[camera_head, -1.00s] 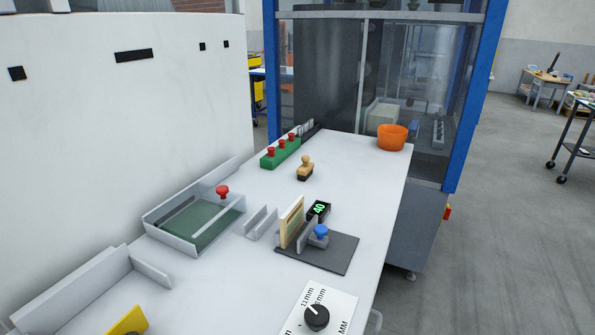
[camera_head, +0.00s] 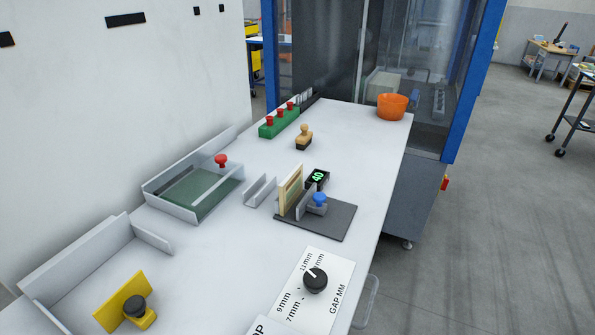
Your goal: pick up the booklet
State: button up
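A thin upright booklet (camera_head: 289,192) with a cream face stands on edge on the dark grey base plate (camera_head: 335,222), near the middle of the white table. A grey upright plate and a blue knob (camera_head: 320,199) are just to its right. I cannot tell if it is one booklet or several pressed together. My gripper is not in view.
The white table (camera_head: 225,262) bears a green-floored tray (camera_head: 197,191) with a red knob, a small grey channel (camera_head: 260,191), a wooden stamp (camera_head: 304,137), an orange bowl (camera_head: 392,107), a dial panel (camera_head: 314,281) and a yellow block (camera_head: 123,303).

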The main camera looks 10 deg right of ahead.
aim_at(291, 187)
jog(key=i+l, duration=0.25)
jog(key=i, duration=0.15)
jog(key=i+l, duration=0.25)
jog(key=i, duration=0.2)
jog(key=l+u, duration=0.1)
jog(key=l, duration=0.2)
jog(key=i+l, duration=0.15)
jog(key=l, duration=0.2)
jog(key=j, duration=0.3)
jog(key=k+j, duration=0.1)
jog(key=j, duration=0.25)
